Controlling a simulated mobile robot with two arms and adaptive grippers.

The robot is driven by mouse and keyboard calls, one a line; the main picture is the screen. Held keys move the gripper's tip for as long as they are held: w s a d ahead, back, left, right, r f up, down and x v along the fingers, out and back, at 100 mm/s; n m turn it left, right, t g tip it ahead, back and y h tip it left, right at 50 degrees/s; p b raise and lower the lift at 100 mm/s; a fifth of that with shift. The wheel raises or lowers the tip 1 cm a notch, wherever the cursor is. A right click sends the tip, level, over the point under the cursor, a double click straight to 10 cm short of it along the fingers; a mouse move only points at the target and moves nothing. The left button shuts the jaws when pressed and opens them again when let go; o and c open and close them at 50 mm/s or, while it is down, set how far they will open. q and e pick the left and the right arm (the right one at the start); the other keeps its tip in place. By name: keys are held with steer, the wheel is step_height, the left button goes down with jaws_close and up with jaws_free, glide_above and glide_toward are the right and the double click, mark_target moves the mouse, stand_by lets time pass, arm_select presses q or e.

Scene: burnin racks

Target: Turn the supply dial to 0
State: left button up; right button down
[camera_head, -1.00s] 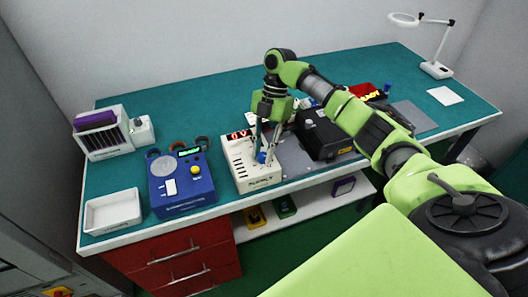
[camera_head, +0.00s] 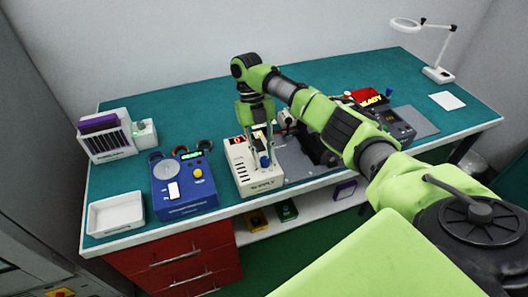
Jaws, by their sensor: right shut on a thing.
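The supply (camera_head: 258,183) is a white box near the front edge of the bench, left of centre. Its red lit display (camera_head: 240,140) is partly hidden by my gripper; what shows looks like a 0. The blue dial (camera_head: 264,161) is on its top, towards the right side. My right gripper (camera_head: 261,157) points down over the supply, shut on the blue dial with its fingers around it. The dial's pointer and scale are too small to read. My left gripper is not in view.
A blue tester (camera_head: 186,205) with a yellow button stands left of the supply, a white tray (camera_head: 116,214) further left. A white rack (camera_head: 106,139) stands behind them. Dark equipment (camera_head: 399,124) lies right, under my arm. A lamp (camera_head: 438,72) stands at far right.

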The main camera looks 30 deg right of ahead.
steer(key=shift+a+n+h+p, duration=0.1)
steer(key=shift+n+h+p, duration=0.3)
steer(key=shift+n, duration=0.8)
steer(key=c, duration=1.8)
jaws_free()
steer(key=v, duration=1.2)
steer(key=shift+a, duration=0.1)
